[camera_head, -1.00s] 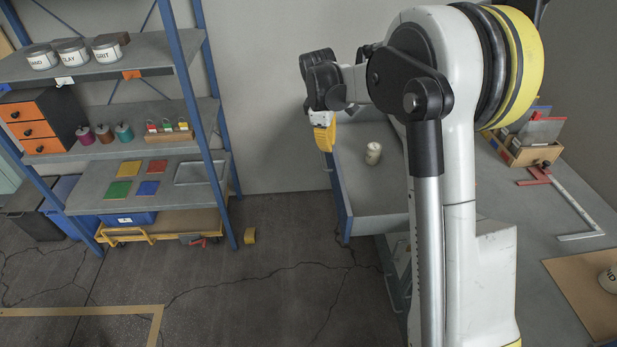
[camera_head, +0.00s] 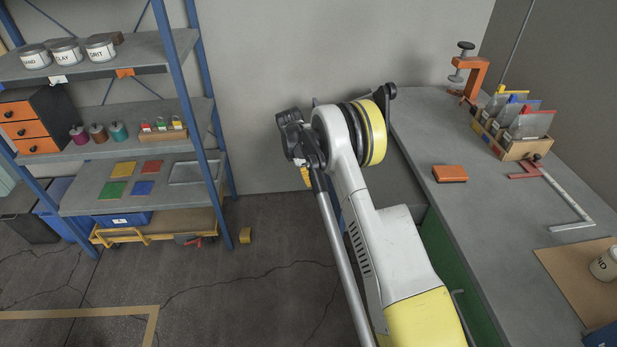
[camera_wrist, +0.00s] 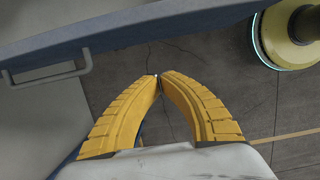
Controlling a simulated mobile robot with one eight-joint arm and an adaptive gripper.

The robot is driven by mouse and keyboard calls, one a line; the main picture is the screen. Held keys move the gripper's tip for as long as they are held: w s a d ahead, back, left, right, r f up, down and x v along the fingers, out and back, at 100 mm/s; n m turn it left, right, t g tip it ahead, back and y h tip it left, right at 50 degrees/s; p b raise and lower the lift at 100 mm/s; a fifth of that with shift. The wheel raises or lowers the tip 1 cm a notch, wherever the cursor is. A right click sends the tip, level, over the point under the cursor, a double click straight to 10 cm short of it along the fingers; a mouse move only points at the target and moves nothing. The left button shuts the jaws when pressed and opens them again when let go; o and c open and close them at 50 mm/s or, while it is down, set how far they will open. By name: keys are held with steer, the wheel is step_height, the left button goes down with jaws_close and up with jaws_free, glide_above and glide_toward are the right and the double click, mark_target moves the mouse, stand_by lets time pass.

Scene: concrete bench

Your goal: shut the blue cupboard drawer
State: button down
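The blue drawer (camera_head: 343,219) shows only as a blue sliver beside my arm in the head view; my arm hides most of it, so how far it stands out is hard to tell.
The grey bench (camera_head: 465,220) at the right carries an orange block (camera_head: 450,174), a clamp (camera_head: 469,72) and a wooden file box (camera_head: 515,140). A blue-framed shelf (camera_head: 190,110) stands at the left.

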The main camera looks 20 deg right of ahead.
steer(key=s+d+f+b, duration=0.1)
steer(key=d+f+b, duration=0.2)
steer(key=d+f, duration=0.1)
steer(key=shift+s+d, duration=0.2)
steer(key=shift+d, duration=0.2)
steer(key=shift+f, duration=0.1)
steer(key=shift+d, duration=0.1)
steer(key=s+d, duration=0.2)
steer(key=d, duration=0.7)
steer(key=s+d, duration=0.3)
steer(key=d, duration=0.7)
steer(key=s+d, duration=0.3)
steer(key=d, duration=0.6)
steer(key=shift+s+d+p, duration=0.15)
steer(key=shift+d+p, duration=0.1)
steer(key=shift+p, duration=0.05)
